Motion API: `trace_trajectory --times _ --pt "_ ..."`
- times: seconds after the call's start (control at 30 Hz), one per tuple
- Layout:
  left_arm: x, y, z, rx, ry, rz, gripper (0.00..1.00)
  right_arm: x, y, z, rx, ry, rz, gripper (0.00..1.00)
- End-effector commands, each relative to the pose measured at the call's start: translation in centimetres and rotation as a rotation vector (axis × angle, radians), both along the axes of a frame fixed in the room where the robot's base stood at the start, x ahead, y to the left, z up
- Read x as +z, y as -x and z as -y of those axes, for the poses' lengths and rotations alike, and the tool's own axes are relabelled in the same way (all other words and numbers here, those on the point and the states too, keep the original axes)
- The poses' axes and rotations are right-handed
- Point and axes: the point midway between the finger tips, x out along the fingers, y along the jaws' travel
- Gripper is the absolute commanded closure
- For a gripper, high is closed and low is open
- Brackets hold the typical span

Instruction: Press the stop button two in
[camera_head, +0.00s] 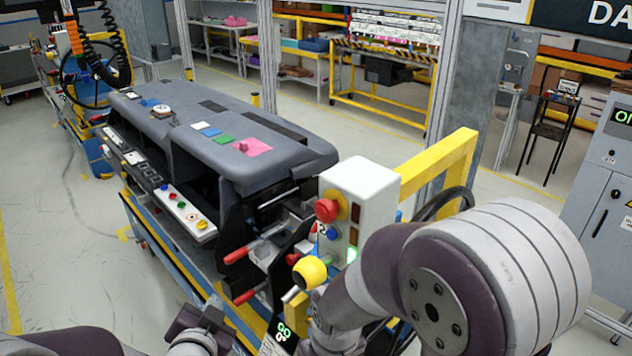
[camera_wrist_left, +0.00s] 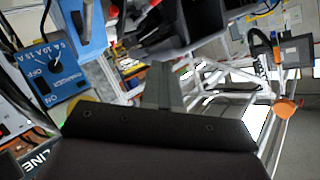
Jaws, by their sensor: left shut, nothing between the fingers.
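A white control box (camera_head: 357,200) stands at the right end of the dashboard module. A red mushroom button (camera_head: 326,210) on a yellow collar stands out from its face. I cannot read a label naming stop button two. My left gripper (camera_head: 208,315) is low in the head view, to the left of the box and well apart from the button. In the left wrist view, its fingers (camera_wrist_left: 165,75) are shut with nothing between them. My right arm crosses in front of the box's lower right; its gripper does not show.
The dashboard module (camera_head: 215,135) lies on a blue and yellow cart. A yellow knob (camera_head: 309,272) and red handles (camera_head: 237,255) stick out near the box. A yellow frame (camera_head: 440,160) rises behind it. The left wrist view shows a blue switch panel (camera_wrist_left: 55,70). Floor at left is clear.

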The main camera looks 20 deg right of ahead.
Motion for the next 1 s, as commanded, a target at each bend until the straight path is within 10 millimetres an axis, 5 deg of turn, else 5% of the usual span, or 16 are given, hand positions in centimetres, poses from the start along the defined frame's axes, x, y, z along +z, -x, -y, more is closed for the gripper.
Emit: trace_trajectory --times 0.03,0.1,0.3,1.0 --pt "3.5 0.4 2.1 -0.045 -0.022 0.109 1.0 2.4 0.0 0.0 0.0 0.0 0.0 0.57" --pt "6.7 1.1 4.6 -0.085 -0.055 0.282 1.0 3.8 0.0 0.0 0.0 0.0 0.0 0.57" --pt "12.4 4.0 8.2 -0.112 -0.116 0.613 1.0 5.8 0.0 0.0 0.0 0.0 0.0 0.57" --pt "13.6 5.3 8.8 -0.106 -0.131 0.697 1.0 6.0 0.0 0.0 0.0 0.0 0.0 0.57"
